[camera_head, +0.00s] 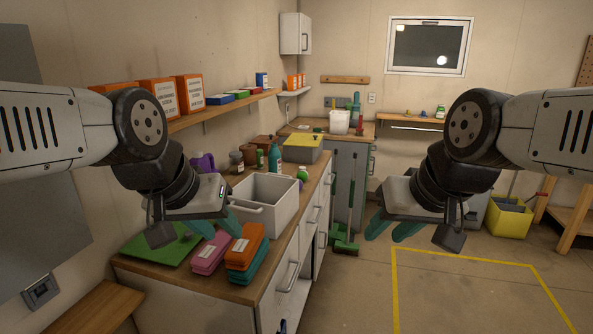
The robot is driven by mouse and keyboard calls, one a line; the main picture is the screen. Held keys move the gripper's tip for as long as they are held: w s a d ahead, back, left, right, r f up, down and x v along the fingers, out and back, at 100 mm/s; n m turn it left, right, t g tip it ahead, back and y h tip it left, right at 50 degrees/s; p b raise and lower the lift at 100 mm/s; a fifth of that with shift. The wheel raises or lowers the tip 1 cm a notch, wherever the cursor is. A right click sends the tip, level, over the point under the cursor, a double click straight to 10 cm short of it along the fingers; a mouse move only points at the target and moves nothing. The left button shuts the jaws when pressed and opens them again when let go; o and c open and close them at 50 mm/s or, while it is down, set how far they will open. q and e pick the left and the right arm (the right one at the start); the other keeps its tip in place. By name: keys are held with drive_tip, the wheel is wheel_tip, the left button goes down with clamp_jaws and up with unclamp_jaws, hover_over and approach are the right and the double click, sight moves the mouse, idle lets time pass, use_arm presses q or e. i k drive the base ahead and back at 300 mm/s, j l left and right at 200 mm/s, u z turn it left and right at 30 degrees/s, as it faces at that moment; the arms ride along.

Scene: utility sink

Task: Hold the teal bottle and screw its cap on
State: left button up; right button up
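A teal bottle (275,160) stands upright on the wooden counter, just behind the white sink basin. It is small in view, and I cannot tell whether a cap is on it. I cannot clearly make out a separate cap. My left gripper (219,229) hangs above the front of the counter, nearer to me than the bottle and to its left. Its teal fingers are apart with nothing between them. My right gripper (388,235) hangs over the floor to the right of the counter, fingers apart and empty. Both are clear of the bottle.
The white sink basin (283,189) lies between me and the bottle. A green mat (150,246), a pink block (209,256) and an orange-and-teal stack (246,249) lie in front. A purple jug (203,163), brown containers and a yellow-topped box (302,142) crowd the back.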

sight(274, 154)
drive_tip(key=i+l+u, duration=0.1)
drive_tip(key=u, duration=0.9)
drive_tip(key=i+l+u, duration=0.1)
drive_tip(key=l+u, duration=0.2)
drive_tip(key=i+l+u, duration=0.1)
drive_tip(key=l+u, duration=0.5)
drive_tip(key=l, duration=0.2)
drive_tip(key=l+u, duration=0.3)
drive_tip(key=l, duration=0.85)
drive_tip(key=k+l+u, duration=0.1)
drive_tip(key=l+u, duration=0.15)
drive_tip(key=l, duration=1.55)
drive_tip(key=k+l, duration=0.15)
drive_tip(key=l, duration=1.05)
drive_tip(key=k, duration=0.05)
